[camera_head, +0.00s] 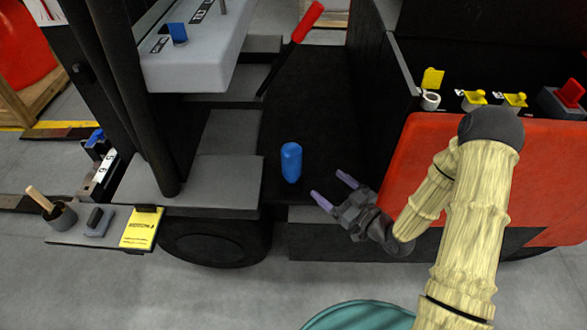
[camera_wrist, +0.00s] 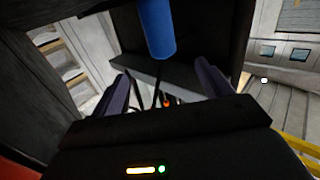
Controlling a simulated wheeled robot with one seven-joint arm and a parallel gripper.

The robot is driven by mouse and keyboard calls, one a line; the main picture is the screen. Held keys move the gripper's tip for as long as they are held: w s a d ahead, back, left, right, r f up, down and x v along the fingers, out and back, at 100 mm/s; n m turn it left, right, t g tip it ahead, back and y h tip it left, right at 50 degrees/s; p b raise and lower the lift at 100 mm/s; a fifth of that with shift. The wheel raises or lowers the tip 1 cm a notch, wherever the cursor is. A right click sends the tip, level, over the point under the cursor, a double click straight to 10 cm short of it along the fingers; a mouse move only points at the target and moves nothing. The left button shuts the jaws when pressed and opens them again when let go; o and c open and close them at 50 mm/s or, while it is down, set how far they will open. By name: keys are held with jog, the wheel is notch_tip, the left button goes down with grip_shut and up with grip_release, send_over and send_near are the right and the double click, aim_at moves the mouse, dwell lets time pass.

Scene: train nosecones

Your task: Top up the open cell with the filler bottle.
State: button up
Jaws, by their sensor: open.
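A blue bottle (camera_head: 291,162), likely the filler bottle, stands upright on the dark floor of the vehicle. It also shows at the top of the wrist view (camera_wrist: 157,28), cut off by the edge. My gripper (camera_head: 329,184) is open and empty, just right of and slightly below the bottle in the head view, apart from it. In the wrist view the bottle is beyond and between the fingers. At the upper right, a white filler neck (camera_head: 430,101) has its yellow cap (camera_head: 432,78) standing up, apparently the open cell. Other yellow caps (camera_head: 473,98) sit lower beside it.
A red panel (camera_head: 400,170) stands right of my gripper, close to my arm. A red-handled lever (camera_head: 307,22) rises behind the bottle. Grey steps (camera_head: 228,135) lie left of it. A side shelf (camera_head: 75,234) holds a brush pot and a yellow card.

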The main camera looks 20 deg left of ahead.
aim_at(299, 161)
jog(key=shift+r, duration=0.1)
jog(key=b+x, duration=0.1)
jog(key=x, duration=1.1)
jog(key=shift+w+a, duration=0.1)
jog(key=b+x, duration=0.1)
jog(key=x, duration=0.4)
jog(key=shift+a+r, duration=0.1)
jog(key=shift+r, duration=0.05)
jog(key=shift+c, duration=0.5)
